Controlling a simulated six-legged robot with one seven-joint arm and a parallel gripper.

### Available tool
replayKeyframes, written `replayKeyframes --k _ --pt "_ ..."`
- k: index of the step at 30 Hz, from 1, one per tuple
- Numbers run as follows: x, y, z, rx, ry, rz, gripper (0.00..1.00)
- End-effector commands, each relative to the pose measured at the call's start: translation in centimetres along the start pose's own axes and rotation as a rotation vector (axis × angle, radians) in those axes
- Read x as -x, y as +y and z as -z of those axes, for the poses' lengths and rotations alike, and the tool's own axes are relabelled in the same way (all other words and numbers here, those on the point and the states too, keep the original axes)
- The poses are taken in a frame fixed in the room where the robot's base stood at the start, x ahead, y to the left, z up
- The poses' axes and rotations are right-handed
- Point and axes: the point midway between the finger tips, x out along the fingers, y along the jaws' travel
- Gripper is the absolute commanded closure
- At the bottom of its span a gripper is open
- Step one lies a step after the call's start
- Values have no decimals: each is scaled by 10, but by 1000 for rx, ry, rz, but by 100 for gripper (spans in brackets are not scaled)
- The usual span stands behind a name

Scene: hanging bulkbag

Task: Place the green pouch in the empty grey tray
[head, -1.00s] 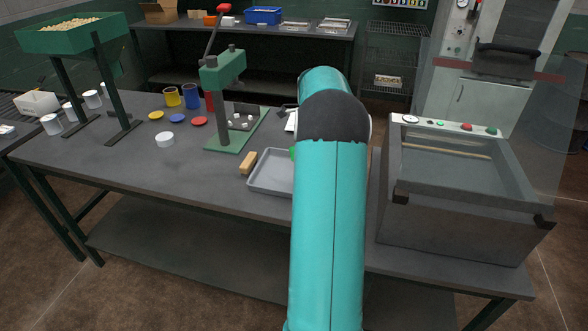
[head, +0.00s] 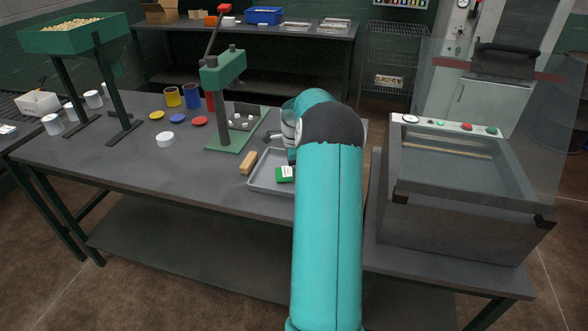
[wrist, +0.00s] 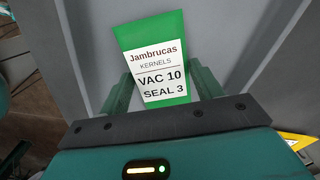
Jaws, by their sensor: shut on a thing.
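The green pouch (head: 285,175) has a white label and is at the grey tray (head: 262,186), seen against its floor in the head view. I cannot tell whether it touches the tray floor. In the wrist view the pouch (wrist: 150,32) shows its label, reading Jambrucas kernels, VAC 10, SEAL 3. My gripper (wrist: 162,88) is shut on the pouch, with one finger on each side of it. In the head view my arm hides the right part of the tray and much of my gripper (head: 291,161).
A wooden block (head: 248,163) lies at the tray's left. A green press (head: 222,100) stands behind it. A machine with an open basin (head: 460,170) stands to the right of my arm. The bench front (head: 150,178) at left is clear.

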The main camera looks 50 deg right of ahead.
Motion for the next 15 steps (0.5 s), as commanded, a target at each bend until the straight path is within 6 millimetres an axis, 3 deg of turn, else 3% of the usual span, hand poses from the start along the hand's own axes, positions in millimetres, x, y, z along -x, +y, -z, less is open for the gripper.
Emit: replayKeyframes --k 3,4,7,15 --pt "-3 0 0 0 0 -1 64" --pt "-3 0 0 0 0 -1 31" --pt "-3 0 0 0 0 -1 13" --pt "-2 0 0 0 0 0 13"
